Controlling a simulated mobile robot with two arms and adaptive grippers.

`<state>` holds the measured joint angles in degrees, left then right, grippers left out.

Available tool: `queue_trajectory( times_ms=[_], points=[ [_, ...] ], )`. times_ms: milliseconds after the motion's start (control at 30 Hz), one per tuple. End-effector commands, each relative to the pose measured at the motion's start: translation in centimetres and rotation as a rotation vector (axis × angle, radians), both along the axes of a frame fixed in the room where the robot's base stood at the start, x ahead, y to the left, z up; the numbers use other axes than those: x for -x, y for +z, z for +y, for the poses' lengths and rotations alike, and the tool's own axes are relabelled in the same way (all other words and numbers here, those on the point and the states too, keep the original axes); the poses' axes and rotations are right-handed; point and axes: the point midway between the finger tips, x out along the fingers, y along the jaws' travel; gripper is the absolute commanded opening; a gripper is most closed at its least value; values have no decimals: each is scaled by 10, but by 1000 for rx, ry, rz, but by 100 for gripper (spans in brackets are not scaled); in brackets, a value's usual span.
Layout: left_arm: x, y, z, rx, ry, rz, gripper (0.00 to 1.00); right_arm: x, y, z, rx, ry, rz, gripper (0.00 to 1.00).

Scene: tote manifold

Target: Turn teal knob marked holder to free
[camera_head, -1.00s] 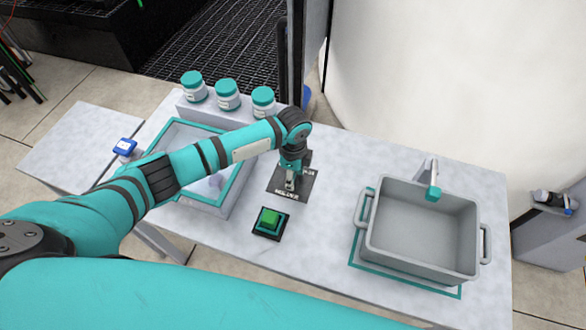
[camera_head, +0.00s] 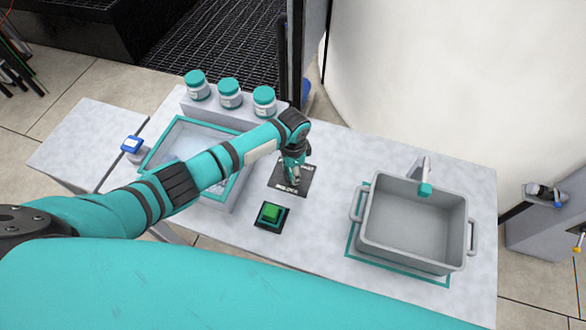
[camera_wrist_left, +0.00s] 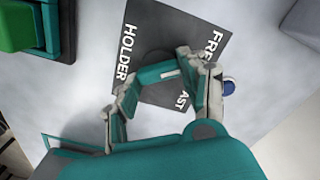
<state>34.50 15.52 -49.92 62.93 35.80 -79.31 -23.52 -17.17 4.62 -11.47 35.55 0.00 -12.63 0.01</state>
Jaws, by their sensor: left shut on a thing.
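The teal knob (camera_wrist_left: 154,73) sits on a dark square plate (camera_wrist_left: 182,22) in the left wrist view. The plate has white words: HOLDER on the left, FREE on the upper right, and a partly hidden word ending in AST below. A short white mark shows toward the knob's right end, on the FREE side. My left gripper (camera_wrist_left: 158,76) is shut on the knob, one finger at each end. In the head view the left gripper (camera_head: 292,180) stands over the plate (camera_head: 303,180) and hides the knob. My right gripper is not in view.
A green button (camera_head: 270,213) is just in front of the plate. A grey bin (camera_head: 365,225) stands to the right, and a teal-rimmed tray (camera_head: 235,185) lies left, under my arm. Teal-lidded jars (camera_head: 229,93) stand behind. The table between plate and bin is clear.

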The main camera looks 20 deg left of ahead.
Motion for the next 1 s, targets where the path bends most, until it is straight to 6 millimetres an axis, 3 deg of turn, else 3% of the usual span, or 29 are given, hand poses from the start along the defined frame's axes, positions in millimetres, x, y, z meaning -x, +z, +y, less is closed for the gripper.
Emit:
queue_trajectory(
  times_ms=[367, 400, 567, 867, 1000],
  points=[
    [-2, 1, 0, 1, 11, -3, 12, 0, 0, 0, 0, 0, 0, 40],
    [-2, 1, 0, 2, 11, -4, 45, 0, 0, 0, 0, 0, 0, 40],
    [-1, 1, 0, 2, 9, -3, 66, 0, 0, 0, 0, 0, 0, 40],
    [-1, 2, 0, 2, 8, -1, 67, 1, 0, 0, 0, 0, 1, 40],
    [-1, 15, 1, 2, 8, -4, 67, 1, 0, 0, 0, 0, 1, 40]
  ],
)
